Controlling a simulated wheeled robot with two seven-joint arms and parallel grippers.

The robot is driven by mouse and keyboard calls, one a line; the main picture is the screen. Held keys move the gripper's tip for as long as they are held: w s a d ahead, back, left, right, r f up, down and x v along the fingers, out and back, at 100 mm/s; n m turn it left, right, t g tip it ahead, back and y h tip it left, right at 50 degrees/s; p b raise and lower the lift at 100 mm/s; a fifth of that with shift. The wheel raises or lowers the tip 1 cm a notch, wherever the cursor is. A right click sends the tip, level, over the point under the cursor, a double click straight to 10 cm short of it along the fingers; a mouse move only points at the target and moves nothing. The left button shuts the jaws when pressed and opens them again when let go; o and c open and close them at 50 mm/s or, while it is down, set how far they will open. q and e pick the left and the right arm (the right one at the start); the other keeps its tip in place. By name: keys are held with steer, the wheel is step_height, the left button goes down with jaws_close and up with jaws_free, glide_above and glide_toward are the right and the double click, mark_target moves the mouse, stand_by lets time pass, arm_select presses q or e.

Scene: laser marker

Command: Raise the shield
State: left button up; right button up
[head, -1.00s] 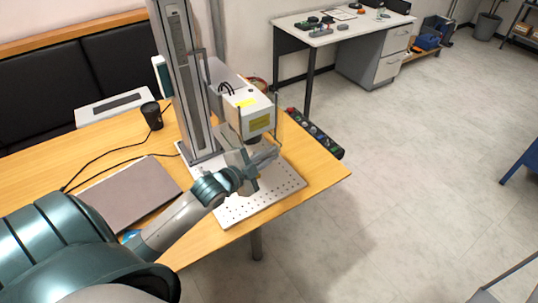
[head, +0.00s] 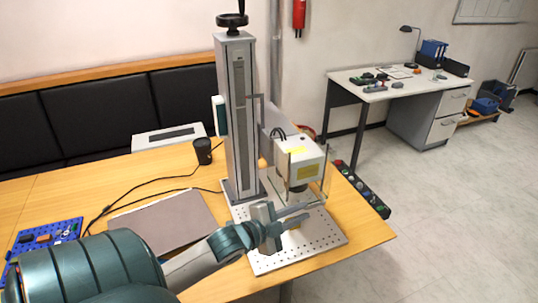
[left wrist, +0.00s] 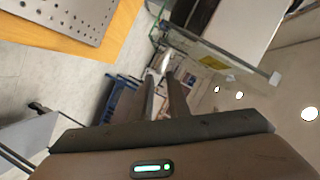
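The laser marker's white head (head: 303,158) hangs from a tall grey column (head: 238,120). A clear shield (head: 322,182) with thin posts surrounds the lower part of this head, above the perforated base plate (head: 300,245). The shield also shows as a clear panel in the left wrist view (left wrist: 212,52). My left gripper (head: 302,220) is close to the shield's lower edge, above the plate. In the left wrist view its two dark fingers (left wrist: 164,92) stand a little apart, with nothing clearly held between them. My right gripper is out of view.
A grey flat laptop-like slab (head: 165,222), a black cup-like object (head: 203,151) and cables lie on the wooden table left of the column. A blue tray (head: 45,240) is at far left.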

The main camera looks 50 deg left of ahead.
arm_select(q)
steer(key=d+b+v, duration=0.1)
steer(key=b+v, duration=0.1)
steer(key=v, duration=0.9)
steer(key=shift+a+b, duration=0.3)
steer(key=shift+a, duration=0.15)
steer(key=shift+s, duration=0.1)
